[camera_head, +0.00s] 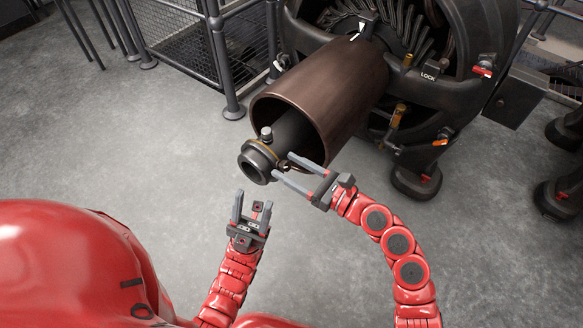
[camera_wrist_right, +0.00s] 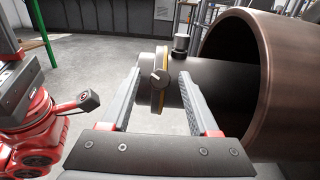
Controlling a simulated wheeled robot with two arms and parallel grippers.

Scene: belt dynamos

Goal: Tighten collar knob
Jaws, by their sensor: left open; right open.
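The collar (camera_head: 256,160) is a dark ring with a brass-coloured band on the end of the dark shaft, which sticks out of a brown cylinder. The collar knob (camera_wrist_right: 160,78) is a small dark round knob with a pale pointer mark, on the side of the collar facing the right wrist camera. My right gripper (camera_head: 283,166) is open, its fingertips on either side of the knob in the wrist view; I cannot tell whether they touch it. My left gripper (camera_head: 253,200) is open and empty, below and apart from the collar.
The brown cylinder (camera_head: 322,90) juts from a large dark machine housing with orange and red-tipped handles. A short upright post (camera_head: 266,133) stands on the shaft by the collar. A metal railing (camera_head: 215,50) is behind. The grey floor at left is clear.

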